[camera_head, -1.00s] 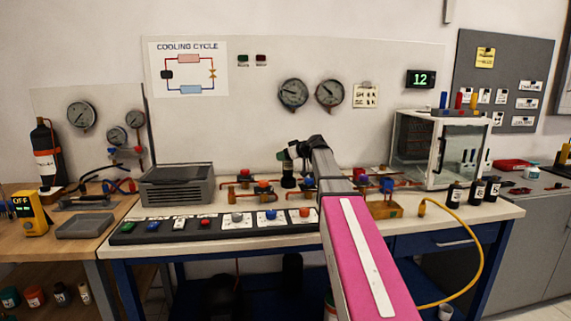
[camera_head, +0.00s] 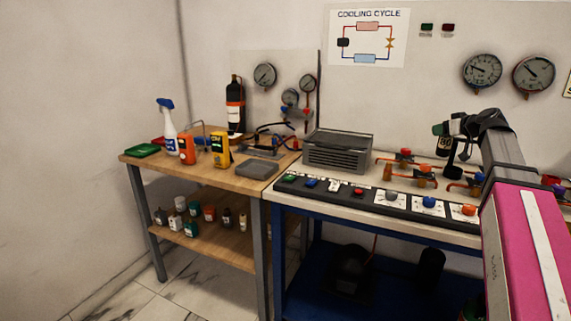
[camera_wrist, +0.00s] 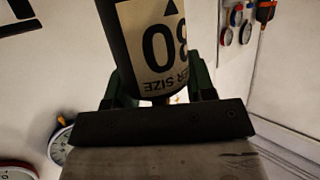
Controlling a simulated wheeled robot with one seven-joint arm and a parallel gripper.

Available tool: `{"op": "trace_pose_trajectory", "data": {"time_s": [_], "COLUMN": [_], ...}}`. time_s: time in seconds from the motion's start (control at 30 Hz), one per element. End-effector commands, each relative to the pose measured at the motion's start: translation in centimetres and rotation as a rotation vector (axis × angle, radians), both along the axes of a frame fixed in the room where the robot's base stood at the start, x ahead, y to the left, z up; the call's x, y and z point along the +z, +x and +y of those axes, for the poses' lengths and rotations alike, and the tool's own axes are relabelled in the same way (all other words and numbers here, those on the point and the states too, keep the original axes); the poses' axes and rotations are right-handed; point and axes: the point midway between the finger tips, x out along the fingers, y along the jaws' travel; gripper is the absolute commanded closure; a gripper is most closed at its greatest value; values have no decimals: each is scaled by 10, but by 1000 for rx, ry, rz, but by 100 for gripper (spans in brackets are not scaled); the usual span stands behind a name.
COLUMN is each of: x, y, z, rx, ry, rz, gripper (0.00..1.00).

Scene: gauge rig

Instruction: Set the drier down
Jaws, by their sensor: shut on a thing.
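The drier (camera_head: 444,146) is a dark cylinder with a cream label reading "80", held upright or nearly so. My gripper (camera_head: 440,131), with green fingers, is shut on it above the white-topped bench (camera_head: 367,221), in front of the wall gauges. In the wrist view the drier (camera_wrist: 155,45) fills the top middle between the green fingers of my gripper (camera_wrist: 158,88), its label partly cut off. I cannot tell how far its lower end is from the bench.
A grey finned unit (camera_head: 338,151) and a row of switches (camera_head: 358,192) are on the bench left of the drier. Copper pipes with valves (camera_head: 405,154) stand close by.

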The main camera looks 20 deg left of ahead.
Motion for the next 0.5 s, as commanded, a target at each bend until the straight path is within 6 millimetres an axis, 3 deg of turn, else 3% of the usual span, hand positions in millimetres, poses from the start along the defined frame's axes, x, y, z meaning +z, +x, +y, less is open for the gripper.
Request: {"op": "trace_pose_trajectory", "data": {"time_s": [0.23, 0.5], "x": [-23, -29], "y": [6, 14], "z": [-26, -55], "rx": [-272, -540], "ry": [-1, -1], "rz": [-1, -3], "gripper": [81, 81]}}
